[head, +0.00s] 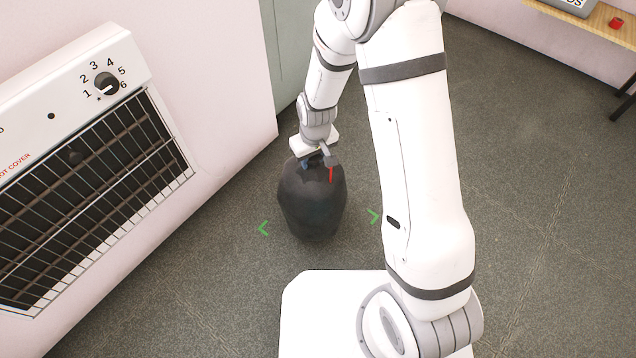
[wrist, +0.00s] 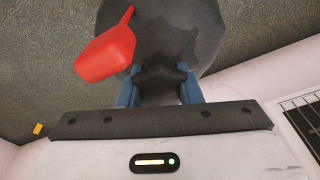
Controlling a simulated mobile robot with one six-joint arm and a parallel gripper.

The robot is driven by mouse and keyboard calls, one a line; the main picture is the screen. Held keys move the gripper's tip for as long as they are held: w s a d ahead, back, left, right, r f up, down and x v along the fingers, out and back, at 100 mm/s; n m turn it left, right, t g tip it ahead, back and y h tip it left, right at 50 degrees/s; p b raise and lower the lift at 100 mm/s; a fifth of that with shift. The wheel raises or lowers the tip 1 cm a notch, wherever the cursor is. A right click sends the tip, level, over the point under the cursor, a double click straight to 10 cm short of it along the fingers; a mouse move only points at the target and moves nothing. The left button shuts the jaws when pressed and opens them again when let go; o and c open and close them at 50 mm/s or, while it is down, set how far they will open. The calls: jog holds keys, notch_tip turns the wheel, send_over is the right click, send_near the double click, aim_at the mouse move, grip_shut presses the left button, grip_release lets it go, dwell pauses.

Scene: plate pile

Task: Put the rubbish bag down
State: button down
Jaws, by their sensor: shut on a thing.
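The rubbish bag (head: 312,205) is black and rounded and hangs or stands upright at the floor in the middle of the head view. My gripper (head: 315,160) is above it, shut on its top. In the wrist view the dark bag (wrist: 205,35) lies beyond the blue fingers of my gripper (wrist: 158,88), which close on its gathered neck.
A white heater (head: 85,150) with a dark grille and a numbered dial is at the left. Two green bracket marks (head: 264,228) flank the bag. The grey floor (head: 540,190) at the right is clear. A wooden table (head: 590,20) stands at the far right.

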aim_at(313, 192)
notch_tip(313, 192, down, 8)
jog(key=b, duration=0.3)
jog(key=shift+f, duration=0.15)
jog(key=shift+f+b, duration=0.2)
jog(key=shift+b, duration=0.15)
jog(key=c, duration=1)
grip_release()
